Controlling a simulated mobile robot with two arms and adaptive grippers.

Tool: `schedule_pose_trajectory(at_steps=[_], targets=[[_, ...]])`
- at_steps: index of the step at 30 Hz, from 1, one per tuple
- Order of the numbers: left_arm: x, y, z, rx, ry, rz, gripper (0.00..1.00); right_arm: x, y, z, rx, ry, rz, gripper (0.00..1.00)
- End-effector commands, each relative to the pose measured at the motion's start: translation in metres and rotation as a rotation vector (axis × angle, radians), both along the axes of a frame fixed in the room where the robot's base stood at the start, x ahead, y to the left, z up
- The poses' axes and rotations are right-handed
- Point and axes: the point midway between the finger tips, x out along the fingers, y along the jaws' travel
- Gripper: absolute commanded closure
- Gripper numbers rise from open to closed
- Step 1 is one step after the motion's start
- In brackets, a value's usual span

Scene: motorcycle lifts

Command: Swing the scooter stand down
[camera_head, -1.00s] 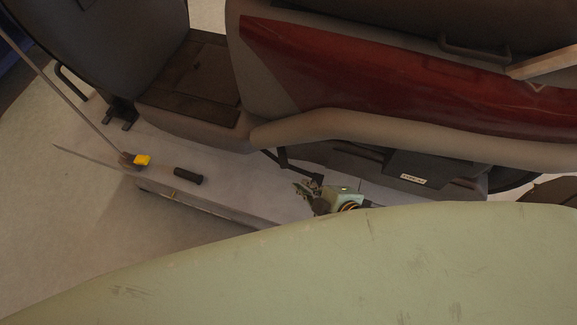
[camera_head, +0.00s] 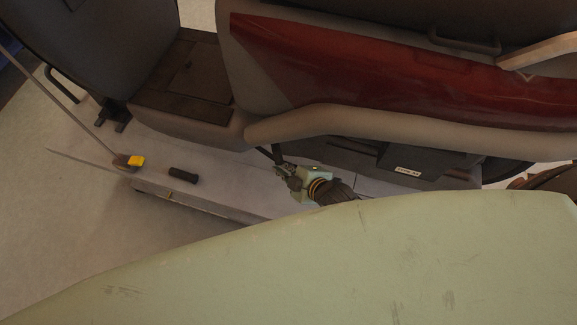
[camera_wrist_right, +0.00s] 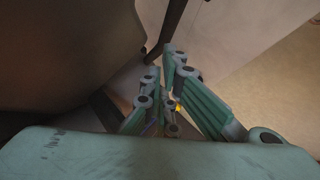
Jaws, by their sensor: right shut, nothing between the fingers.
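The scooter (camera_head: 400,95), grey with a red side panel, stands on a pale lift platform (camera_head: 235,195). Its stand (camera_head: 276,154) is a thin dark bar under the body, partly hidden by my right gripper. A dark bar, apparently the stand (camera_wrist_right: 170,28), runs down from the top in the wrist view. My right gripper (camera_head: 282,171) is shut and empty at the stand's lower part, and its fingers (camera_wrist_right: 162,66) show just below the bar. I cannot tell whether they touch it. My left gripper is not in view.
A black cylindrical grip (camera_head: 184,175) and a yellow piece (camera_head: 136,161) by a thin rod are on the platform to the left. A labelled dark box (camera_head: 405,163) hangs under the scooter's body. Open floor (camera_head: 50,225) lies left of the platform.

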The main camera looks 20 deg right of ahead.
Motion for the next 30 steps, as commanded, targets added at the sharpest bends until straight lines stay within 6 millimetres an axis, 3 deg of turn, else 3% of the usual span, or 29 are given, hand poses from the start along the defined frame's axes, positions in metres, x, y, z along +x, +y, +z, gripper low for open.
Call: schedule_pose_trajectory(at_steps=[6,30], targets=[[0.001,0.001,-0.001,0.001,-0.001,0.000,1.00,0.009,-0.006,-0.013,0.002,-0.002,0.001,1.00],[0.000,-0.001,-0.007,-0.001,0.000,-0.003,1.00,0.010,-0.015,-0.024,0.001,-0.002,-0.004,1.00]])
